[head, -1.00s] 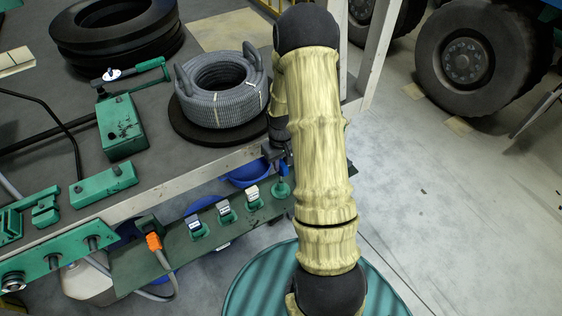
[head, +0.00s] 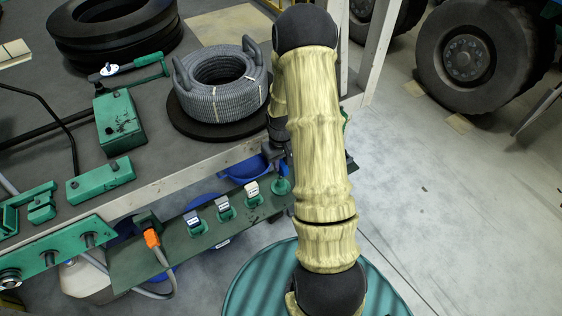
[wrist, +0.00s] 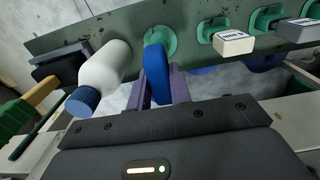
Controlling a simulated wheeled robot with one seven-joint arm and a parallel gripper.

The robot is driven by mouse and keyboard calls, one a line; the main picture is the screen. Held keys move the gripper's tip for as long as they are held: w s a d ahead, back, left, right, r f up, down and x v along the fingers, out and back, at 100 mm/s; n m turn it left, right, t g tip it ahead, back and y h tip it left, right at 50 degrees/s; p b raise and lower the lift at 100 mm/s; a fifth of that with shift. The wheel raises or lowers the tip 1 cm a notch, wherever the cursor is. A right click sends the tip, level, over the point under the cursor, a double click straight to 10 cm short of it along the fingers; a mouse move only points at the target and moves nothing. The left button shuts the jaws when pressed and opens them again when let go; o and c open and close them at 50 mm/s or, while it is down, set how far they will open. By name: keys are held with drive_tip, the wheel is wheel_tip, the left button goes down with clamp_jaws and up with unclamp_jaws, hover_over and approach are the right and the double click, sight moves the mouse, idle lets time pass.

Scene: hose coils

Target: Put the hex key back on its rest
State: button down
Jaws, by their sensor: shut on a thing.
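My gripper (wrist: 158,84) shows in the wrist view with its two purple fingers shut on a blue piece, which I take to be the handle of the hex key (wrist: 156,66). The rest of the hex key is hidden. The blue handle's far end is at a round green holder (wrist: 160,36) on the dark green panel, which looks like the rest. I cannot tell whether the key touches it. In the head view the green holder (head: 281,188) is at the panel's right end. My arm hides most of the gripper there.
Rocker switches (head: 223,206) and an orange plug (head: 152,239) line the panel (head: 175,250). A white bottle (wrist: 104,66) with a blue cap is left of my fingers. Blue bins (head: 250,167) lie below the bench, where a grey hose coil (head: 222,100) rests.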

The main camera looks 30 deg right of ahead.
drive_tip(key=shift+f, duration=0.2)
drive_tip(key=c, duration=1.2)
unclamp_jaws()
drive_tip(key=shift+r, duration=0.1)
wheel_tip(320, 180, up, 17)
drive_tip(key=b, duration=0.3)
drive_tip(key=shift+r, duration=0.15)
drive_tip(key=s+a+t, duration=0.1)
drive_tip(key=s+a, duration=0.7)
drive_tip(key=a, duration=0.1)
drive_tip(key=s+a+f+t, duration=0.1)
drive_tip(key=s+a, duration=0.3)
drive_tip(key=shift+s+a+t, duration=0.1)
drive_tip(key=shift+a+t, duration=0.15)
drive_tip(key=shift+t, duration=0.05)
